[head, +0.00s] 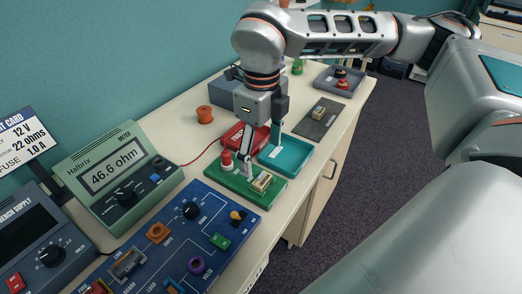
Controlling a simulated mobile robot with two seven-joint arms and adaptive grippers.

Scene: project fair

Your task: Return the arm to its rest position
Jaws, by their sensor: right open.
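My right arm comes in from the right and reaches over the bench. Its gripper (262,152) points down above the green board (238,193), near the red tray and the teal tray. Its two fingers are apart, and I see nothing held between them. The green board carries a red-topped post (226,160) and a small pale component (261,182). One finger ends close to the post and the component; I cannot tell whether it touches either. My left gripper is out of view.
The teal tray (304,164) and part of the red tray (232,131) lie around the gripper. A blue circuit board (216,211), a green meter (84,160) reading 46.6 ohm and a bench supply (22,270) stand nearer. A grey mat (326,128) lies beyond. The bench's right edge borders open floor.

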